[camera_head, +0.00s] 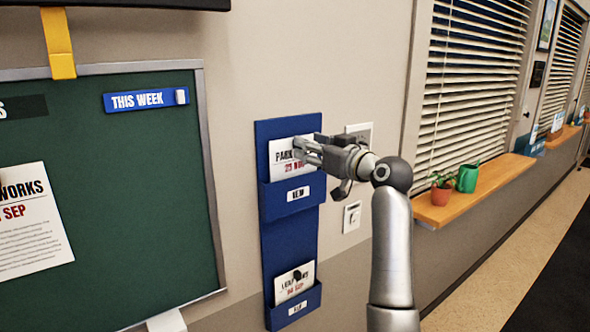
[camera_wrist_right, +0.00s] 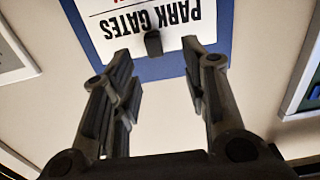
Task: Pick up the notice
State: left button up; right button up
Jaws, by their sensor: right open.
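A white notice headed "PARK", with red text below (camera_head: 281,161), stands in the upper pocket of a blue wall rack (camera_head: 290,233). In the right wrist view the notice (camera_wrist_right: 118,24) reads "PARK GATES" upside down, with a small dark tab (camera_wrist_right: 153,44) at its edge. My right gripper (camera_head: 303,150) is in front of the notice's right part and hides some of it. In the wrist view its open fingers (camera_wrist_right: 158,62) stand either side of the tab, with nothing held. A second notice (camera_head: 294,283) with a dark tab stands in the lower pocket. My left gripper is not in view.
A green board (camera_head: 130,235) with a pinned notice (camera_head: 30,225) and a blue "THIS WEEK" strip (camera_head: 148,99) hangs left of the rack. Wall plates are close to its right. Further right, a wooden sill (camera_head: 480,195) holds a potted plant (camera_head: 441,190) and a green watering can (camera_head: 467,178).

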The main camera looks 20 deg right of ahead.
jog(key=p+x, duration=0.1)
jog(key=x, duration=0.1)
jog(key=p+x, duration=0.1)
jog(key=x, duration=0.1)
jog(key=shift+w+d+r, duration=0.1)
jog(key=shift+w+d, duration=0.05)
jog(key=shift+w, duration=0.15)
grip_shut()
